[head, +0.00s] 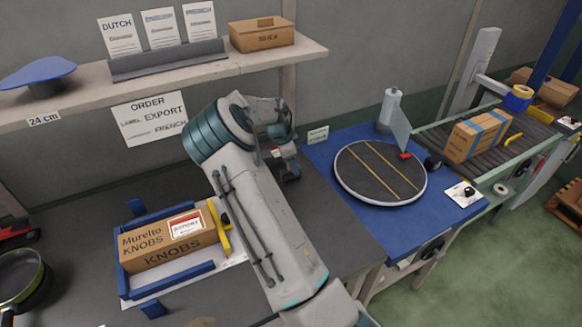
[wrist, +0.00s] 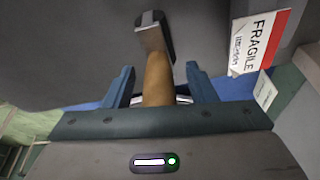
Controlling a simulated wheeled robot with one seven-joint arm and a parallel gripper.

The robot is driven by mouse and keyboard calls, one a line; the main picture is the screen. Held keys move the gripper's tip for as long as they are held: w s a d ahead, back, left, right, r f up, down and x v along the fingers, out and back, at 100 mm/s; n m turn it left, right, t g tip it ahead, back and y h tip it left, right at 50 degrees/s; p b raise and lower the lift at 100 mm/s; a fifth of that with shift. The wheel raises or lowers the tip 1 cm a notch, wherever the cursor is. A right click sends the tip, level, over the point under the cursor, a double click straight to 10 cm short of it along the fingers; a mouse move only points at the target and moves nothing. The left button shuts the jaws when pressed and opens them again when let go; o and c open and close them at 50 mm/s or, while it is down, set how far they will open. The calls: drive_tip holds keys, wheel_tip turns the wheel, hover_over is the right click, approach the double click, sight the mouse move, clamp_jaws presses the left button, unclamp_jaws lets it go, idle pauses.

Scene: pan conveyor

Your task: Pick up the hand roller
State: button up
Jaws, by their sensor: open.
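The hand roller shows in the wrist view, with a brown handle (wrist: 158,78) and a metallic, dark-edged head (wrist: 154,34) beyond it. My gripper (wrist: 162,80) is open, with one blue finger on each side of the handle. A gap shows between the handle and each finger, and the near end of the handle is hidden behind the gripper body. In the head view my arm reaches over the grey bench and covers the roller, so I cannot make it out there.
A FRAGILE label (wrist: 259,42) lies right of the roller. A round turntable (head: 353,185) stands on the blue table to the right. A shelf (head: 200,80) runs behind.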

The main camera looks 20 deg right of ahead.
drive_tip(key=shift+f, duration=0.2)
drive_tip(key=c, duration=1.1)
drive_tip(key=shift+o, duration=0.2)
drive_tip(key=shift+r, duration=0.15)
